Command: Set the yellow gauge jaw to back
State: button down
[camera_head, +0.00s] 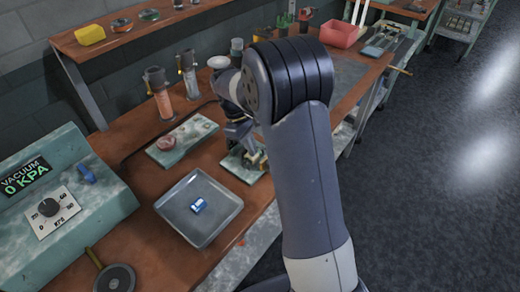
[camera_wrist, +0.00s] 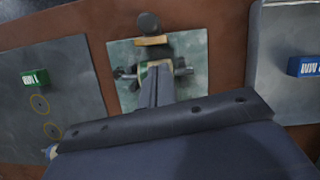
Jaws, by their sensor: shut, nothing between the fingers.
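The gauge sits on a pale mottled plate (camera_wrist: 192,45) in the wrist view, with a dark round knob and a crosswise bar. A yellow-tan block (camera_wrist: 150,41), which looks like the gauge jaw, lies below the knob. My gripper (camera_wrist: 159,68) has its fingers together over the middle of the gauge and hides part of it. A small cream and green part shows around the fingertips. Contact with it cannot be told. In the head view the plate (camera_head: 234,168) is on the bench, with my gripper (camera_head: 249,154) low over it and my arm covering much of that area.
A grey tray (camera_head: 172,213) with a blue-and-white box (camera_head: 198,205) stands beside the gauge. Another plate (camera_head: 194,139) holds a pink round item. A vacuum unit (camera_head: 95,205) is at left. Upright cylinders (camera_head: 158,92) stand behind. A red bin (camera_head: 341,33) is farther back.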

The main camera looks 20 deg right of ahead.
aim_at(265, 166)
jog(key=shift+s+d+f, duration=0.1)
jog(key=shift+s+d, duration=0.95)
jog(key=shift+s, duration=0.05)
jog(key=shift+s+d, duration=0.6)
jog(key=shift+s, duration=0.15)
jog(key=shift+s+d+f, duration=0.15)
jog(key=shift+s, duration=0.1)
